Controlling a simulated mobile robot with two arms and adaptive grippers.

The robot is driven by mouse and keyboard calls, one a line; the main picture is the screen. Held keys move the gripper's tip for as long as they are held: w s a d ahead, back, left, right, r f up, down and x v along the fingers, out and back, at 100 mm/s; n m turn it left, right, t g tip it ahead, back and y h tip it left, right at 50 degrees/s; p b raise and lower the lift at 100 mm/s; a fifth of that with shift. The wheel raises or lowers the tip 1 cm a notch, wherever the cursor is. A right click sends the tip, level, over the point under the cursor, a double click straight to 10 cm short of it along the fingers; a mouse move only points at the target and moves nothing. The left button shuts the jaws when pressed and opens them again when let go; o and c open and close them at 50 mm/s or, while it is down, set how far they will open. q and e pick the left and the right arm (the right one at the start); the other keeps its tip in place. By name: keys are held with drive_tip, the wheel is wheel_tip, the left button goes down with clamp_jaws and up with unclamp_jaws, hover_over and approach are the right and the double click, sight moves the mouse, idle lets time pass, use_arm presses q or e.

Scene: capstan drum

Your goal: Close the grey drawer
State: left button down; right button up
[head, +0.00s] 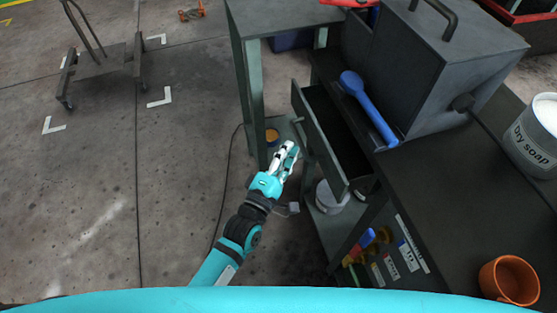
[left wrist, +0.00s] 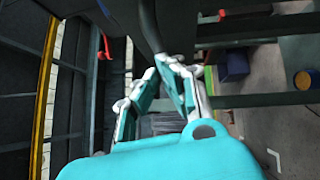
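The grey drawer (head: 320,140) is pulled out of the dark workbench in the head view, its front panel facing left and its dark inside visible from above. My left gripper (head: 287,152) is just left of the drawer's front panel, near its middle, with empty fingers. My right gripper is out of view.
A grey box with a handle (head: 440,65) and a blue spoon (head: 369,107) are on the bench. A dry soap tub (head: 535,140) and an orange cup (head: 509,281) stand at right. A cart (head: 100,62) stands far left; the floor between is clear.

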sight(315, 142)
use_arm(q)
drive_tip(key=d, duration=0.1)
drive_tip(key=w+d, duration=0.2)
drive_tip(key=d, duration=0.1)
drive_tip(key=shift+f+b, duration=0.15)
drive_tip(key=shift+b, duration=0.15)
drive_tip(key=shift+w+d+b, duration=0.15)
drive_tip(key=shift+w+d, duration=0.1)
drive_tip(key=shift+d, duration=0.35)
drive_tip(key=shift+w+d+b, duration=0.15)
drive_tip(key=shift+w+d, duration=0.05)
drive_tip(key=shift+d, duration=0.65)
drive_tip(key=shift+w+d, duration=0.1)
drive_tip(key=shift+d, duration=0.05)
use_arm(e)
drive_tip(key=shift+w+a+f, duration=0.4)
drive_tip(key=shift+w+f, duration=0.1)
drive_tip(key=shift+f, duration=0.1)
